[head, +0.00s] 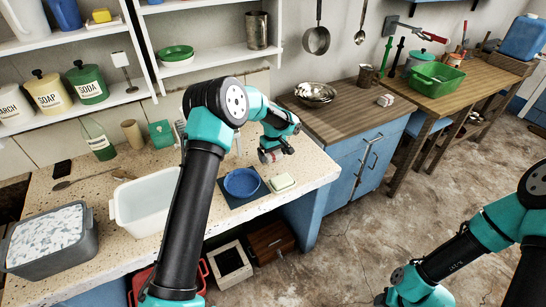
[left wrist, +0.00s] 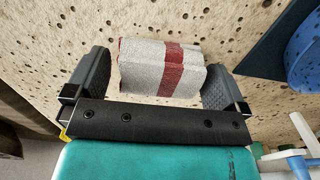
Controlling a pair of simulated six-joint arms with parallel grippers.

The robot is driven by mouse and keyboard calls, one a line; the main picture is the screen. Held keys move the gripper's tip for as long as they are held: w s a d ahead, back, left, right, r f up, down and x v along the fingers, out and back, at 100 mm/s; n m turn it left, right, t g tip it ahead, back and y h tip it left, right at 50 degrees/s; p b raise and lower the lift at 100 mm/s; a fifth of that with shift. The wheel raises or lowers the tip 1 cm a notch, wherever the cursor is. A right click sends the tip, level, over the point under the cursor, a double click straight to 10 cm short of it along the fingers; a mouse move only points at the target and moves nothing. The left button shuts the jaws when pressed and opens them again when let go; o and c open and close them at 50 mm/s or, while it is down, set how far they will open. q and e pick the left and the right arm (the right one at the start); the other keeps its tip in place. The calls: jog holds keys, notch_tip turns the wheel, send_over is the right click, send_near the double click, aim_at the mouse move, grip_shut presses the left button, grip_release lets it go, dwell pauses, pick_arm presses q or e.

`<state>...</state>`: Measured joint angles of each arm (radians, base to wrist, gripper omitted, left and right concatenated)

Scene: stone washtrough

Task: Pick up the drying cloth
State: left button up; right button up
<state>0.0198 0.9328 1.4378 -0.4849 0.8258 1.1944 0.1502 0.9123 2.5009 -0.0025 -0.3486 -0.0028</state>
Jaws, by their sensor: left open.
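The drying cloth (left wrist: 140,68) is a folded grey bundle with dark red stripes, lying on the speckled stone top in the left wrist view. My left gripper (left wrist: 157,66) is open, with one finger on each side of the cloth. A gap shows at the left finger; the right finger is very close to the cloth, and I cannot tell whether it touches. In the head view my left gripper (head: 270,155) is low over the stone top, just behind the blue bowl, and mostly hides the cloth. My right gripper is out of view.
The blue bowl (head: 242,182) on a dark mat and a pale soap bar (head: 282,182) are close in front of my left gripper. A white basin (head: 140,205) and grey tub (head: 48,240) stand to the left. A wooden counter (head: 340,120) lies right.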

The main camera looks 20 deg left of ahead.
pick_arm(q)
jog(key=shift+f, duration=0.3)
jog(key=shift+c, duration=0.4)
jog(key=c, duration=0.9)
jog(key=shift+o, duration=0.2)
jog(key=shift+r, duration=0.1)
jog(key=shift+r, duration=0.45)
notch_tip(320, 180, up, 3)
jog(key=shift+f, duration=0.1)
jog(key=s+d, duration=0.2)
jog(key=s, duration=0.3)
jog(key=s+d, duration=0.2)
jog(key=s, duration=0.3)
jog(key=s+d+r, duration=0.1)
jog(key=s+d, duration=0.1)
jog(key=s, duration=0.3)
jog(key=shift+r, duration=0.1)
